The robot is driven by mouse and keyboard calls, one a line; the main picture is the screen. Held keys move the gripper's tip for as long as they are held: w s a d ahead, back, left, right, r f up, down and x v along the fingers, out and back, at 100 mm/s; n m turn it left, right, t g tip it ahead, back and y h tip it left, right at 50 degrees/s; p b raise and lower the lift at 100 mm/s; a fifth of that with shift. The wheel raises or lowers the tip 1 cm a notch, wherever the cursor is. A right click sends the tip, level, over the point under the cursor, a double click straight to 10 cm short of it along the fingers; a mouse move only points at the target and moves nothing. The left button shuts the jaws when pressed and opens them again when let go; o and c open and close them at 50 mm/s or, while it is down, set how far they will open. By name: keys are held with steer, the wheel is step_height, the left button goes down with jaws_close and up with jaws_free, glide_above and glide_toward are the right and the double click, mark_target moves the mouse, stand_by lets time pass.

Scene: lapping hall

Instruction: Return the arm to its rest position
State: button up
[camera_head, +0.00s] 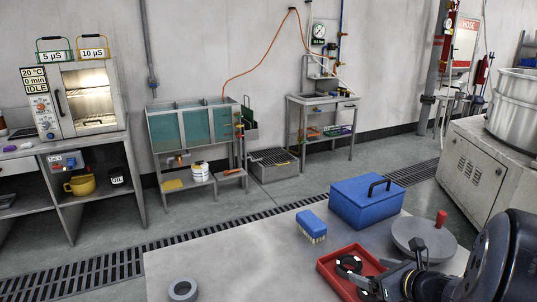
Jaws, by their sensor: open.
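My gripper (366,282) is at the lower right, at the end of my dark arm, which comes in from the right edge. Its jaws are open. It is over or beside the red tray (330,278) on the grey table. A black round part (349,264) lies in the tray near the jaws. I cannot tell whether the jaws touch it. My arm hides the table's right front part.
On the table (225,255) are a blue box (352,205) with a black handle, a blue brush (312,226), a grey disc with a red knob (424,240) and a grey ring (183,290). The table's left middle is clear. A cabinet (485,180) stands at right.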

mark_target(355, 259)
steer(key=x, duration=0.4)
steer(key=b+x, duration=0.1)
steer(key=x, duration=0.3)
steer(key=shift+f+b, duration=0.3)
steer(key=shift+f, duration=0.05)
steer(key=shift+s+r+p, duration=0.1)
steer(key=shift+r+p, duration=0.45)
steer(key=shift+r, duration=0.9)
